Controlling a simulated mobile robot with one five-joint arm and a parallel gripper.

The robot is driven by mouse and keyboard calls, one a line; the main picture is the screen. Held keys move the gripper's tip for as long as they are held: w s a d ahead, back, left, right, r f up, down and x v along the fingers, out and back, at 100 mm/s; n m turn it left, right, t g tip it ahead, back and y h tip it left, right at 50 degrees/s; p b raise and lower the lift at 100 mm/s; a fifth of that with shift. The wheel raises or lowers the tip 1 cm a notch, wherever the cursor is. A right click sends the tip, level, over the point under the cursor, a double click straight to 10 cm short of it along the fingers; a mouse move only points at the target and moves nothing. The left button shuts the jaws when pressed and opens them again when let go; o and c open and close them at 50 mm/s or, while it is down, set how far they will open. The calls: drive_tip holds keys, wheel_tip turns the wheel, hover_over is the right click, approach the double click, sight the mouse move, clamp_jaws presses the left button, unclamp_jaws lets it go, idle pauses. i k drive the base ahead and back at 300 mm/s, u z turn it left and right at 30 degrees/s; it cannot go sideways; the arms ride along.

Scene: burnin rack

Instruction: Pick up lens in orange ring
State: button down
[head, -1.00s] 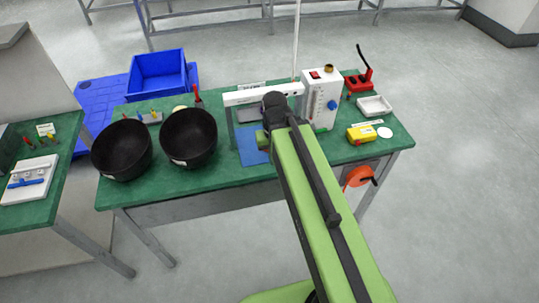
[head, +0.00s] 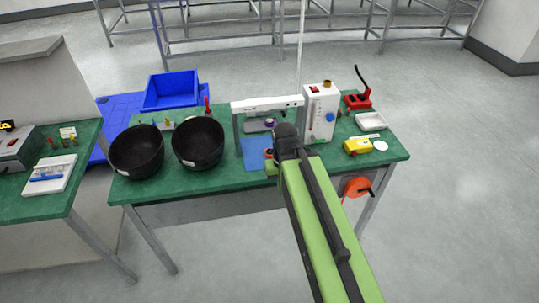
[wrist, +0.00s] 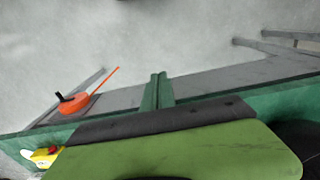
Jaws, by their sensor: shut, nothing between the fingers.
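A small orange-red ring (head: 268,153) shows on the blue mat (head: 254,150), just left of my arm's dark end joint. It is partly hidden, and I cannot tell whether a lens sits in it. A small purple-topped piece (head: 270,123) is farther back under the white frame. In the wrist view, my gripper (wrist: 158,76) has its two thin green fingers together, shut and empty. It points past the table's front edge, with floor beyond. In the head view the fingers are not clear.
Two black bowls (head: 137,152) (head: 198,143) stand left of the mat. A white frame (head: 268,104) and white box (head: 320,112) stand behind. A yellow case (head: 358,146) and white tray (head: 371,121) lie right. An orange reel (head: 357,187) hangs on the front edge.

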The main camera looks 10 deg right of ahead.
sight(268, 152)
drive_tip(key=u, duration=4.8)
drive_tip(key=i, duration=0.1)
drive_tip(key=z, duration=2.25)
drive_tip(key=k, duration=0.15)
drive_tip(key=u, duration=2)
drive_tip(key=k, duration=1.6)
drive_tip(key=z, duration=1)
drive_tip(key=i, duration=0.5)
drive_tip(key=z, duration=0.1)
